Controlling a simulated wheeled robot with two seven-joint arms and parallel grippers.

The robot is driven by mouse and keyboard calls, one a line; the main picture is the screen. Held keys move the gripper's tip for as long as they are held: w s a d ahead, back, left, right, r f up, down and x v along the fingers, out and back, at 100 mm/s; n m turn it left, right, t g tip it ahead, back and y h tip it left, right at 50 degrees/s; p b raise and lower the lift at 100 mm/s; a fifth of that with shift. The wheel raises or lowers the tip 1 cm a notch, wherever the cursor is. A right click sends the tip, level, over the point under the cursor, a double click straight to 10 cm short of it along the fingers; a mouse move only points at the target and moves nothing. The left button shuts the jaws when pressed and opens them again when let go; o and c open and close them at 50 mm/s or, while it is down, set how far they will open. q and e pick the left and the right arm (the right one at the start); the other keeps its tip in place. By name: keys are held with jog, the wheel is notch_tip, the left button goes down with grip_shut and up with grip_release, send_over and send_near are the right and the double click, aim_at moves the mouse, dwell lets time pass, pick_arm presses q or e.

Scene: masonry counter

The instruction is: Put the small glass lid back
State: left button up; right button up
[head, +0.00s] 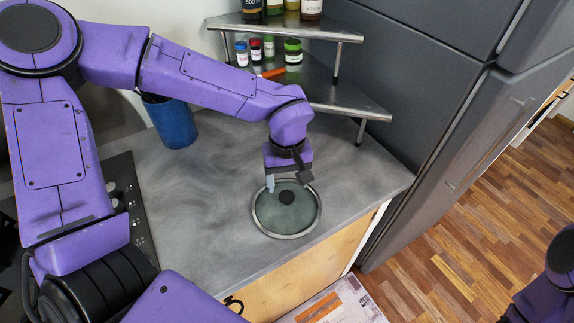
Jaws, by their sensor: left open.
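A small round glass lid (270,214) with a metal rim and a dark knob (286,197) lies on the grey counter, near its front edge. I cannot tell whether anything is under the lid. My left gripper (287,186) points down over the far part of the lid, with its fingers apart just behind the knob. The fingers are open and hold nothing; I cannot tell whether they touch the lid. My right gripper is out of view; only part of my right arm shows at the lower right.
A blue container (172,124) stands at the back left of the counter (210,225), near a dark cooktop (122,200). A metal corner shelf (345,97) with several jars stands behind. A grey fridge (440,110) bounds the right. The counter left of the lid is clear.

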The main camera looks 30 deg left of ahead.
aim_at(287, 194)
pick_arm(q)
notch_tip(287, 194, up, 8)
jog(key=shift+f, duration=0.2)
dwell(0.4)
